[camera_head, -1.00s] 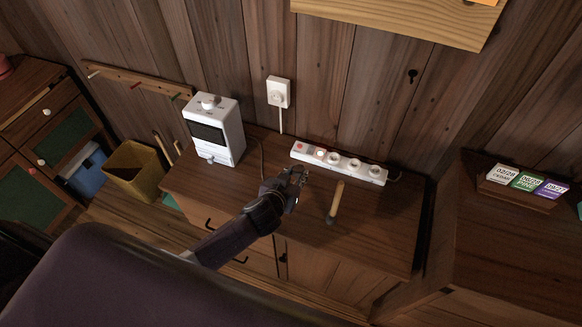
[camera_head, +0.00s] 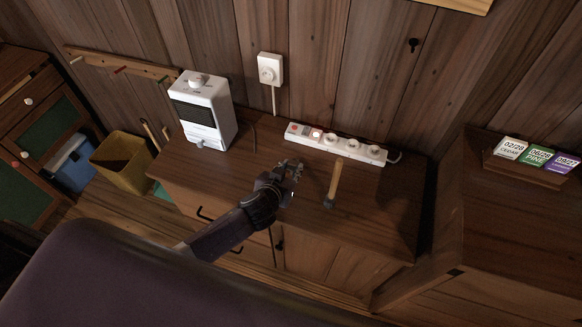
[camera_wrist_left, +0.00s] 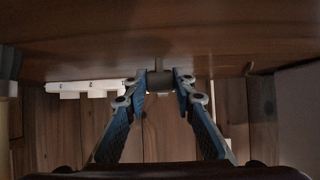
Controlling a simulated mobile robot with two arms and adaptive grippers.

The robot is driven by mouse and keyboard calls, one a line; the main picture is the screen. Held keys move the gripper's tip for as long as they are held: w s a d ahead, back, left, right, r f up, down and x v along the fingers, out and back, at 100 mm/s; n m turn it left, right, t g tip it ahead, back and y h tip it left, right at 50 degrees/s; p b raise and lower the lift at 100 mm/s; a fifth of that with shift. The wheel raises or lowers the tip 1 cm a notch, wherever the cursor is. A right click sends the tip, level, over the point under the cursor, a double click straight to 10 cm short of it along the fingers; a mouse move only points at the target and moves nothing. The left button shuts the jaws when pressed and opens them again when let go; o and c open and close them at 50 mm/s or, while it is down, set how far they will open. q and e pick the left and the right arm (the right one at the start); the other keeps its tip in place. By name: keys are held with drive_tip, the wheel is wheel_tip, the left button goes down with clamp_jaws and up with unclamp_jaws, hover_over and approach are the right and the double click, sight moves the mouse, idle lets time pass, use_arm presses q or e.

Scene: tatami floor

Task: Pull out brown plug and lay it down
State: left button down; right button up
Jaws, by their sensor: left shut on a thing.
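My left gripper (camera_head: 293,172) is over the cabinet top, in front of the left end of the white power strip (camera_head: 340,144) and apart from it. In the left wrist view its fingers are shut on a small dull brown-grey block (camera_wrist_left: 159,82), which looks like the brown plug, with a thin cord leading off it. The plug is hardly visible in the head view. The strip has a red switch at its left end and a row of sockets; it also shows in the left wrist view (camera_wrist_left: 85,88). My right gripper is not in view.
A white appliance (camera_head: 206,110) stands left of my gripper, with a dark cord (camera_head: 252,138) beside it. A wall outlet (camera_head: 270,70) is behind. The cabinet top right of the tool is clear.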

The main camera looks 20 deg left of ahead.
use_arm(q)
drive_tip(key=c, duration=1.5)
unclamp_jaws()
drive_tip(key=shift+c, duration=0.2)
drive_tip(key=v, duration=1.2)
